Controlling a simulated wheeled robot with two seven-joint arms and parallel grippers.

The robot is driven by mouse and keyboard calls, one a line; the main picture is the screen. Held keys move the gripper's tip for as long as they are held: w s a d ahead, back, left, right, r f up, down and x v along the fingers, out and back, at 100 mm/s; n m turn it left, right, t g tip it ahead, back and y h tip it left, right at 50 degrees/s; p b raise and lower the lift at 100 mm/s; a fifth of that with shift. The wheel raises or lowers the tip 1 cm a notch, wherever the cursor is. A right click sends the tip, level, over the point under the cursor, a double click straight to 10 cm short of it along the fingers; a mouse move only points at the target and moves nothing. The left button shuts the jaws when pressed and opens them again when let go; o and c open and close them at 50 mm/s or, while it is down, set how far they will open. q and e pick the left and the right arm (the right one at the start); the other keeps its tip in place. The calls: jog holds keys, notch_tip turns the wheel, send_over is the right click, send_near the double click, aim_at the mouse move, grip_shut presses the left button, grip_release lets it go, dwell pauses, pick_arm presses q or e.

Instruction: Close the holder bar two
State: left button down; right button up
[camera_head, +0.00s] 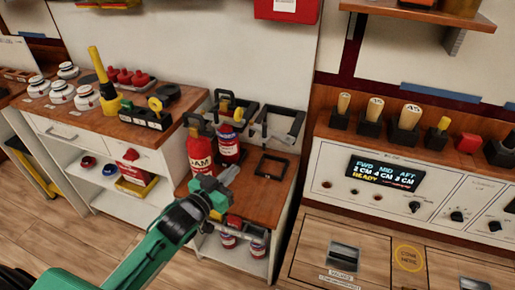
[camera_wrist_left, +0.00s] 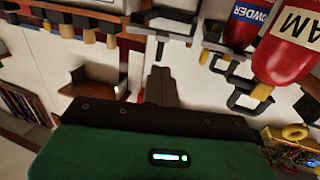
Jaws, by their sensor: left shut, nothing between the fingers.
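Black wall holders stand above the low wooden table: one (camera_head: 247,106) behind the fire extinguishers and one empty (camera_head: 281,121) to its right, with its bar sticking out forward. I cannot tell a number on either, so which is bar two is unclear. A red extinguisher marked AM (camera_head: 200,150) and a second red extinguisher (camera_head: 229,147) stand at the table's left. My left gripper (camera_head: 229,176) is shut and empty, in front of the extinguishers and apart from the holders. In the left wrist view its fingers (camera_wrist_left: 163,88) point toward a black holder (camera_wrist_left: 158,32).
A square black frame (camera_head: 272,165) lies on the low table (camera_head: 255,200). A console with a lit display (camera_head: 386,178) stands at the right. A shelf unit with white domed items (camera_head: 61,91) stands at the left. More extinguishers sit below the table.

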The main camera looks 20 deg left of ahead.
pick_arm(q)
send_near(274, 137)
jog(key=shift+w+a+r, duration=0.1)
jog(key=shift+w+a, duration=0.2)
jog(key=shift+w, duration=0.3)
jog(key=shift+w+a, duration=0.25)
jog(key=shift+w, duration=0.35)
jog(key=shift+w+d, duration=0.2)
jog(key=shift+w, duration=0.5)
pick_arm(e)
jog(key=shift+s+f, duration=0.15)
jog(key=shift+f, duration=0.55)
pick_arm(q)
jog(key=shift+w+d+p, duration=0.75)
jog(key=shift+d+p, duration=0.35)
jog(key=shift+p, duration=0.05)
pick_arm(e)
notch_tip(274, 137, down, 6)
jog(key=s, duration=0.1)
jog(key=shift+s+d, duration=0.3)
jog(key=shift+d, duration=0.1)
